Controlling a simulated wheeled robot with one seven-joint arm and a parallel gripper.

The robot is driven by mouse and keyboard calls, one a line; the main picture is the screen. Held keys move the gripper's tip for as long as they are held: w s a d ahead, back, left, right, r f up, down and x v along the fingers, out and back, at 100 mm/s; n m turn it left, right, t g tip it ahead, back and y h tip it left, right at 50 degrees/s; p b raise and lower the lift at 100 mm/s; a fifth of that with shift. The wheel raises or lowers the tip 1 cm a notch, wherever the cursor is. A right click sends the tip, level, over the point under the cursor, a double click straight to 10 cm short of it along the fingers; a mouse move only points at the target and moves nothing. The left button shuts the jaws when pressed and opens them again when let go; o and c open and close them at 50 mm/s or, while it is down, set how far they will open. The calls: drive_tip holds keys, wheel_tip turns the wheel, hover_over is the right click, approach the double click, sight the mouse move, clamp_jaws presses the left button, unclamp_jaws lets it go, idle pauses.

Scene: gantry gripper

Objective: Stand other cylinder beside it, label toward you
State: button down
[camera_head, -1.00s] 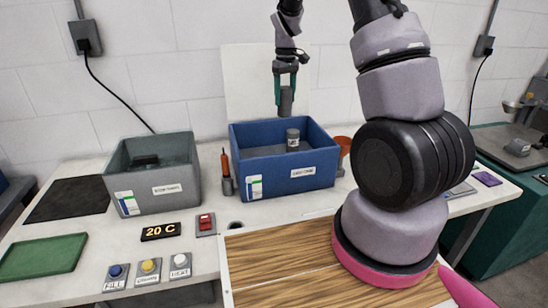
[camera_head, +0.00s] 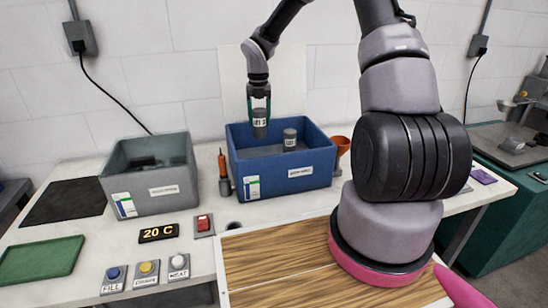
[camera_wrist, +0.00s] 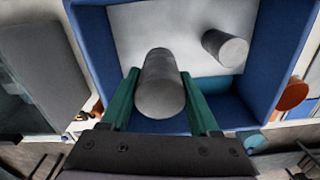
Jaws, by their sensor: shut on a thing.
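My gripper (camera_head: 259,102) is shut on a grey cylinder (camera_head: 260,124) above the left part of the blue bin (camera_head: 235,187). A pale label with dark print faces the head camera on this held cylinder, which looks about upright. The other grey cylinder (camera_head: 290,139) stands upright inside the blue bin, to the right, with its label toward the head camera. In the wrist view the held cylinder (camera_wrist: 160,85) sits between the green fingers, and the standing cylinder (camera_wrist: 225,48) is apart from it to the right. The held cylinder's lower end shows no clear contact with the bin floor.
A grey bin (camera_head: 150,203) with a dark thing inside stands left of the blue bin. An orange-handled tool (camera_head: 223,172) stands between the bins. An orange funnel (camera_head: 341,145) is at the blue bin's right. A green tray (camera_head: 42,260) and several buttons lie in front.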

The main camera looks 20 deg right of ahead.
drive_tip(key=n, duration=0.1)
drive_tip(key=a+n, duration=0.1)
drive_tip(key=n, duration=0.1)
drive_tip(key=shift+w, duration=0.25)
wheel_tip(320, 180, down, 10)
drive_tip(key=shift+r, duration=0.15)
drive_tip(key=shift+c, duration=0.6)
unclamp_jaws()
